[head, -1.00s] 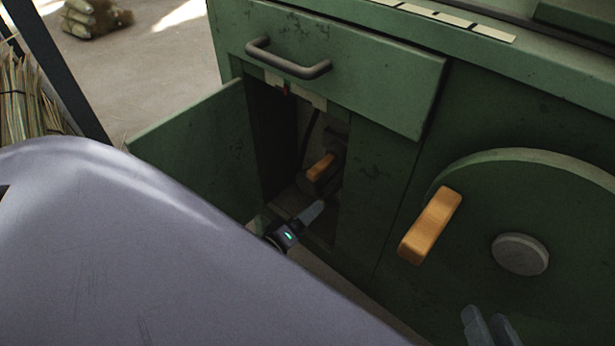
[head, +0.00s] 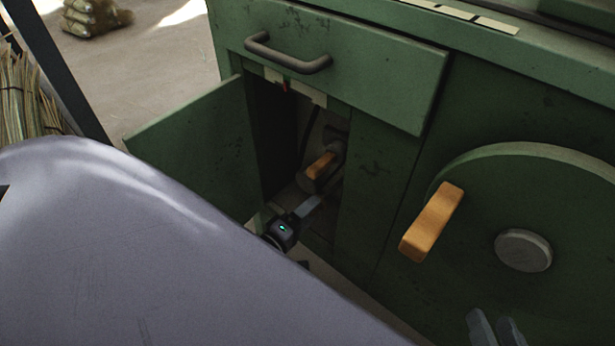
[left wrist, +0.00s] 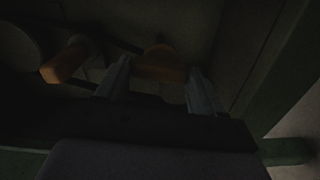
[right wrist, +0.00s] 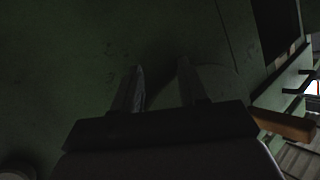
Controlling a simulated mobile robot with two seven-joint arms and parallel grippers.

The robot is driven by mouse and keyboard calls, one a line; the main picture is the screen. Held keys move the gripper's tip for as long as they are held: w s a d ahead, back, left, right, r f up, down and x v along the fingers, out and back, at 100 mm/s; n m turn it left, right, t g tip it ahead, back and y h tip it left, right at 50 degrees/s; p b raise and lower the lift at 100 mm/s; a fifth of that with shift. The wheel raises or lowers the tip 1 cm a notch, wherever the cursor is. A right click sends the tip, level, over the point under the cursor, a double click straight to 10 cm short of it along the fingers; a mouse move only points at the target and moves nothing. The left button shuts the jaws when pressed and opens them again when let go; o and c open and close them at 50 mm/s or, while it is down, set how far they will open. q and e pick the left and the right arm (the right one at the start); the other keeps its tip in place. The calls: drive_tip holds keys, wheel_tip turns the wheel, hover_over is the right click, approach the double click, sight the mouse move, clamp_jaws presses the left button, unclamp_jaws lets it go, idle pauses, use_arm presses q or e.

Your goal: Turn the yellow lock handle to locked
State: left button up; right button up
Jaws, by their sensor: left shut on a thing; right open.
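In the left wrist view, a yellow-orange handle, the lock handle (left wrist: 160,70), sits between the two fingers of my left gripper (left wrist: 158,75), which is shut on it. In the head view the left gripper (head: 308,206) reaches low into the open green cabinet; what it holds is hidden there. Just above it, an orange handle (head: 321,166) on a round dark base shows in the cabinet. A similar handle on a round part (left wrist: 65,62) is left of my fingers in the left wrist view. My right gripper (head: 496,326) is open and empty, low before the green front.
The cabinet door (head: 195,150) stands open on the left. A closed drawer (head: 340,75) is above the opening. A green wheel (head: 560,190) with an orange crank handle (head: 431,222) is at the right. My grey arm covers the lower left.

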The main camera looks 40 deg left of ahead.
use_arm(q)
drive_tip(key=o, duration=1)
drive_tip(key=shift+o, duration=0.2)
drive_tip(key=s+p, duration=0.2)
drive_tip(key=s, duration=0.5)
drive_tip(key=shift+a, duration=0.25)
